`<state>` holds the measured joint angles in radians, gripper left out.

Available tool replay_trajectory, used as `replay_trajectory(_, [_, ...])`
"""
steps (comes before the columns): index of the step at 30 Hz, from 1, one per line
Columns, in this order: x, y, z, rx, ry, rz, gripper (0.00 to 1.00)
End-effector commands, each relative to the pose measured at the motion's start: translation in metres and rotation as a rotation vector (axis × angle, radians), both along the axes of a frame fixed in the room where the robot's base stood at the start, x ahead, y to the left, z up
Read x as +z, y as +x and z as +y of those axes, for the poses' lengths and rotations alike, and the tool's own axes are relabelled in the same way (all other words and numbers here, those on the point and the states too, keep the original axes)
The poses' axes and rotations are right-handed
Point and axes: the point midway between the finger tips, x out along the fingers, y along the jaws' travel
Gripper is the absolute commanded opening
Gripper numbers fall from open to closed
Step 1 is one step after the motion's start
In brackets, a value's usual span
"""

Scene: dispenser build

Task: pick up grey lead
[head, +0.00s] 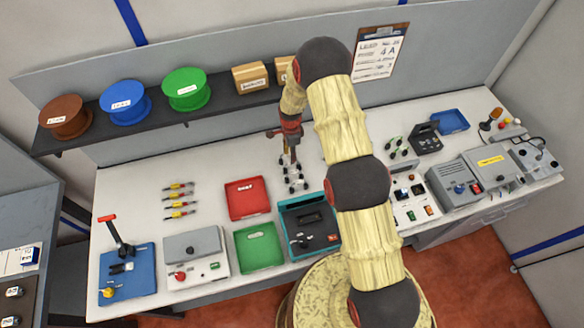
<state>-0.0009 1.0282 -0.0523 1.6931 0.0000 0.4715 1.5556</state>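Several small leads with dark ends and pale grey middles (297,186) lie on the white workbench (200,235), right of the red tray. They are too small to make out singly. My gripper (288,157) points down just above and behind them, near the back of the bench. Its fingers are too small to tell open from shut, and I cannot tell if it touches a lead. My arm hides the bench to the right of these leads.
Red-and-yellow leads (178,201) lie to the left, and green-and-dark leads (396,147) to the right. A red tray (247,198), green tray (258,247) and teal device (309,228) stand in front. A shelf (140,127) with spools runs behind.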

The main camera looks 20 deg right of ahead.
Motion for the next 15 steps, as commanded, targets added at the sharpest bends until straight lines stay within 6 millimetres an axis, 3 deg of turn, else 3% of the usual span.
replay_trajectory(15, [-0.047, -0.005, -0.003, 0.001, 0.0, 0.001, 0.33])
